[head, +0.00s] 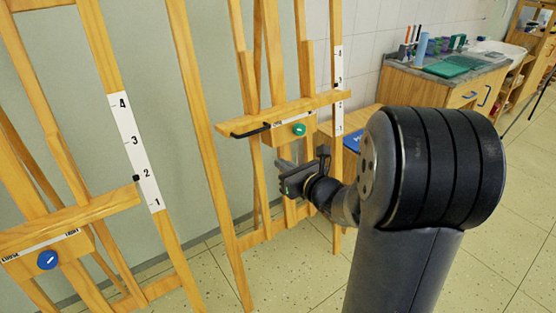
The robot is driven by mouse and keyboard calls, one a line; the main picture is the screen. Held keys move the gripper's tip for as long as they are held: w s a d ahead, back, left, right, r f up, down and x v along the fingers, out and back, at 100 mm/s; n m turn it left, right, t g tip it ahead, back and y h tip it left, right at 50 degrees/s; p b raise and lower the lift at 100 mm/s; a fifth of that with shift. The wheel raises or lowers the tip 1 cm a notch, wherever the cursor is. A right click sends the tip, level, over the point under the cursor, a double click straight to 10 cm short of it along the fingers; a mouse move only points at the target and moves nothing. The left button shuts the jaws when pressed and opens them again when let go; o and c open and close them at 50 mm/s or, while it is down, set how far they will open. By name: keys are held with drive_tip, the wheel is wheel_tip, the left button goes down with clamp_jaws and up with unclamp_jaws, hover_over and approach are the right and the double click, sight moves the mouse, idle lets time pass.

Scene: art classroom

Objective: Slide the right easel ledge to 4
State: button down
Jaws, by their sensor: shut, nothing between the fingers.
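The right easel's wooden ledge (220,131) spans its posts in the middle of the head view. A black handle (250,131) is on its front left part. A green round knob (299,129) sits on the wooden block below the ledge. A white number scale (338,66) runs up the right post. A small black pointer (336,86) shows just above the ledge's right end, well below the scale's top; the small digits are hard to read exactly. My gripper (281,164) is shut and empty, below the knob and apart from the handle.
The left easel has its own ledge (75,215), a blue knob (47,260) and a scale (132,140) marked 1 to 4. A wooden cabinet (440,85) with art supplies stands at back right. Tiled floor (510,210) is clear at right.

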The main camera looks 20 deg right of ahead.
drive_tip(key=w+a+r+p, duration=0.1)
drive_tip(key=w+a+r, duration=0.1)
drive_tip(key=w, duration=0.6)
drive_tip(key=shift+w+a+r, duration=0.3)
drive_tip(key=shift+a, duration=0.2)
